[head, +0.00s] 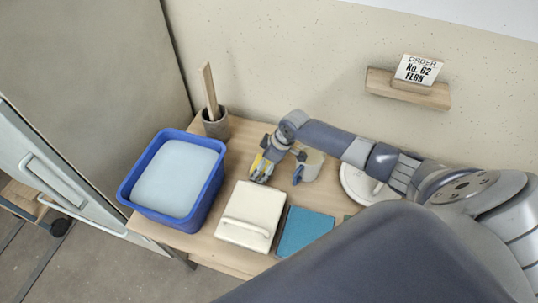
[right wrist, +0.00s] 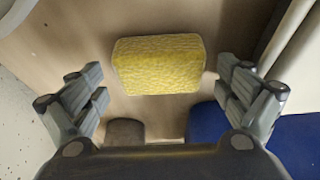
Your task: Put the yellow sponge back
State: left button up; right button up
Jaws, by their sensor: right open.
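The yellow sponge (right wrist: 158,64) lies on the wooden table in the right wrist view, a block with a rough surface. My right gripper (right wrist: 160,84) is open, with its fingers apart on either side of the sponge and a gap to each. My left gripper is not in view.
A blue tub (head: 203,203) of pale liquid stands left. Behind it is a grey-brown cup (head: 216,126) holding a wooden stick. A white lidded box (head: 250,207) and a teal tile (head: 305,230) are in front.

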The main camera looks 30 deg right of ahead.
jog(key=v, duration=1.1)
jog(key=shift+r, duration=0.15)
jog(key=shift+r, duration=0.1)
